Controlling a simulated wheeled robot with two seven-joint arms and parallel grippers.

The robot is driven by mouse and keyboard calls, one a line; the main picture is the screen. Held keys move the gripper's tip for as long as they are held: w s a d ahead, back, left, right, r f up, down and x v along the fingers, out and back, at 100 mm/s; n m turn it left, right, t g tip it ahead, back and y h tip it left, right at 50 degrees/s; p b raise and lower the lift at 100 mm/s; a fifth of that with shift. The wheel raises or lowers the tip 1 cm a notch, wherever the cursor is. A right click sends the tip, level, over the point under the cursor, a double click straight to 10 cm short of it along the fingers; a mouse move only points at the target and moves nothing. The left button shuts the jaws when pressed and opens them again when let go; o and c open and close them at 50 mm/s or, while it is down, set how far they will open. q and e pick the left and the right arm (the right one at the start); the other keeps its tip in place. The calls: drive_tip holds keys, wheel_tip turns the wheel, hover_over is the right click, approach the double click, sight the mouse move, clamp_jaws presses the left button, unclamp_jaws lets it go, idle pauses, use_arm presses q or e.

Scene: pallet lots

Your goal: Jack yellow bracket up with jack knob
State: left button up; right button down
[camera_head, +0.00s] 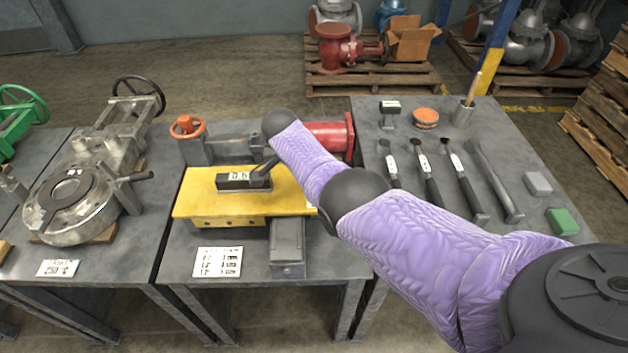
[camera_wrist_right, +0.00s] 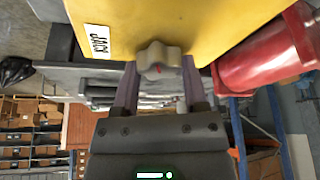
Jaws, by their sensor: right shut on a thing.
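The yellow bracket (camera_head: 195,197) is a flat plate on the middle bench, with its right end hidden behind my right arm in the head view. A small black block (camera_head: 229,184) with a white label reading about 0.5 sits on it. In the right wrist view the bracket (camera_wrist_right: 205,22) fills the top, beside a white JACK label (camera_wrist_right: 97,41). The jack knob (camera_wrist_right: 158,58), a pale lobed knob, is between the fingertips of my right gripper (camera_wrist_right: 160,76), which is shut on it. The head view hides this grip behind my arm. My left gripper is in neither view.
A red flanged pipe (camera_wrist_right: 262,55) is close beside the right gripper. A valve with an orange handwheel (camera_head: 187,127) stands behind the bracket. A printed card (camera_head: 218,262) lies in front. The right bench holds brushes (camera_head: 426,172) and a green block (camera_head: 562,221).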

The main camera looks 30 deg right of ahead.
drive_tip(key=shift+f+m+g+b, duration=0.2)
drive_tip(key=shift+m+g+b, duration=0.2)
drive_tip(key=shift+m+b, duration=0.6)
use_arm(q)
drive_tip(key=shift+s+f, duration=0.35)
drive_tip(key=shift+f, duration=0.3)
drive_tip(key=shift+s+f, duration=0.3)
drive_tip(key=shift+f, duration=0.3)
use_arm(e)
drive_tip(key=shift+r+m, duration=0.1)
drive_tip(key=shift+m, duration=0.3)
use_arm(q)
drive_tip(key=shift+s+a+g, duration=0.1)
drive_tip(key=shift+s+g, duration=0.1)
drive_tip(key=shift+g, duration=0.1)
use_arm(e)
drive_tip(key=c, duration=0.5)
unclamp_jaws()
drive_tip(key=o, duration=0.4)
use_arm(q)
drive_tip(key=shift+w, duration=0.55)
use_arm(e)
drive_tip(key=shift+r, duration=0.15)
